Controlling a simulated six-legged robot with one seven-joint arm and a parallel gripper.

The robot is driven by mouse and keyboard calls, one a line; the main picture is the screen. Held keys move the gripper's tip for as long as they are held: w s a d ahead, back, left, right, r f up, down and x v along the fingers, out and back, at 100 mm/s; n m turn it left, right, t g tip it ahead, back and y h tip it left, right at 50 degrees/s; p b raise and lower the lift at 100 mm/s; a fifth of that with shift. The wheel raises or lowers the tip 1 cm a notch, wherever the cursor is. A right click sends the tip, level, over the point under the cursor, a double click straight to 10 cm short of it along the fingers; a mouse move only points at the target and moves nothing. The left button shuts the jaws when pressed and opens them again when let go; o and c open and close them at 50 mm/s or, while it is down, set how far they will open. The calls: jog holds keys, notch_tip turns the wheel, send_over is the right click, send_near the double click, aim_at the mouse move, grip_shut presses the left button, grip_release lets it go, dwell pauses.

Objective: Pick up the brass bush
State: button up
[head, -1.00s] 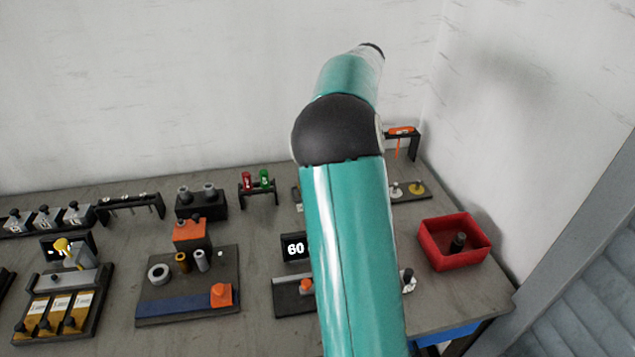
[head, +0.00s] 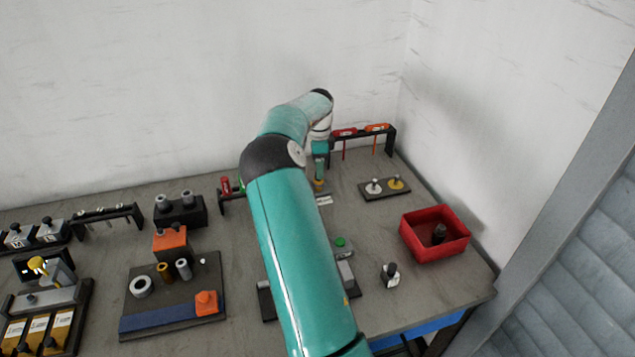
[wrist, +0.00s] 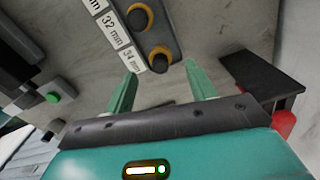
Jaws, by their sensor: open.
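In the wrist view, two round brass-coloured pieces with dark centres sit in a row beside size labels. The nearer brass piece (wrist: 160,58), by the "34 mm" label, appears between my open fingertips, slightly beyond them; the other (wrist: 140,17) lies farther up by "32 mm". My gripper (wrist: 160,74) is open, with nothing visibly held. In the head view my gripper (head: 319,182) points down over the back of the bench, with a brass-coloured spot just below it. A brass-coloured cylinder (head: 165,272) also stands on the dark board at left. I cannot tell which piece is the bush.
A rack with red and orange tools (head: 362,132) stands behind and right of my gripper. A small plate with a white and a yellow knobbed piece (head: 384,187) lies to the right. A red bin (head: 462,246) is at the bench's right end. My arm hides the middle bench.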

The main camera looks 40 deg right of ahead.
aim_at(319, 181)
notch_tip(319, 181, down, 6)
jog(key=shift+r, duration=0.1)
jog(key=shift+c, duration=0.3)
jog(key=c, duration=0.9)
